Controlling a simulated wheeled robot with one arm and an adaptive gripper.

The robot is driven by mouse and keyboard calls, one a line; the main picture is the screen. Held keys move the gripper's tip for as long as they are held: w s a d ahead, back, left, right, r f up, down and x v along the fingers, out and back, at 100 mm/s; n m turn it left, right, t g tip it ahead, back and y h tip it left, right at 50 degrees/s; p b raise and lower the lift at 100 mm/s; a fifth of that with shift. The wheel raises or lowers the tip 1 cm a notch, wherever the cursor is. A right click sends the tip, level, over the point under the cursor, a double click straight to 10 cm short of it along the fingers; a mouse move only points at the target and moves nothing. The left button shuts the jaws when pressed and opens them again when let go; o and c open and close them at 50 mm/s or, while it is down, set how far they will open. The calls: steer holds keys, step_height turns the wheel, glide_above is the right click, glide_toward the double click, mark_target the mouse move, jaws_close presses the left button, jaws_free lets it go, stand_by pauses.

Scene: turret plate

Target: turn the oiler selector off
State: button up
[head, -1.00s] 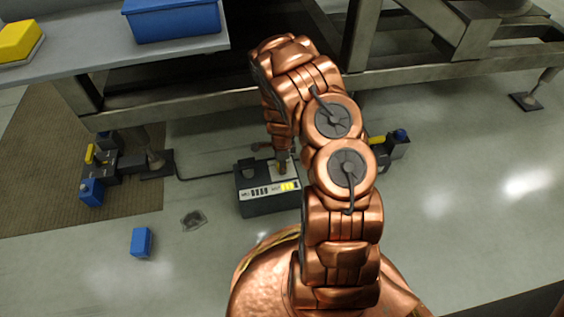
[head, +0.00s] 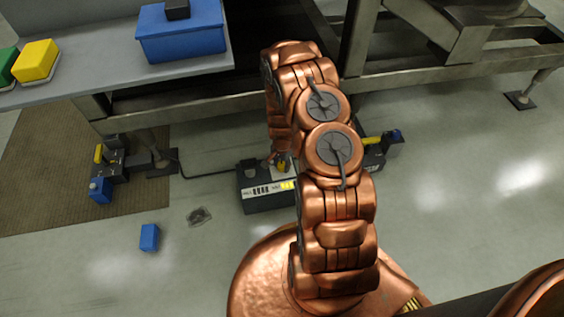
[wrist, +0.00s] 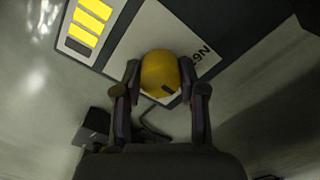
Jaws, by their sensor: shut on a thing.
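The oiler box (head: 267,197) is a low black unit on the floor with a pale label strip and yellow marks. Its selector is a round yellow knob (wrist: 160,70) with a short dark mark, set on a pale plate (wrist: 137,42) with partly hidden lettering. My gripper (wrist: 160,78) has one finger on each side of the knob and is shut on it. In the head view my gripper (head: 281,161) is over the top of the box, and my arm hides part of the box's right side.
A bench with a blue bin (head: 184,40) and a yellow block (head: 36,61) is at upper left. A blue block (head: 149,237) lies on the floor. Devices with yellow and blue parts stand left (head: 100,189) and right (head: 373,155) of the box. Metal frame beams run behind.

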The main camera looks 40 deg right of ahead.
mark_target(282, 164)
steer(key=shift+n, duration=0.5)
steer(key=o, duration=1.1)
steer(key=shift+o, duration=0.2)
step_height(282, 164, up, 12)
stand_by(0.3)
stand_by(0.5)
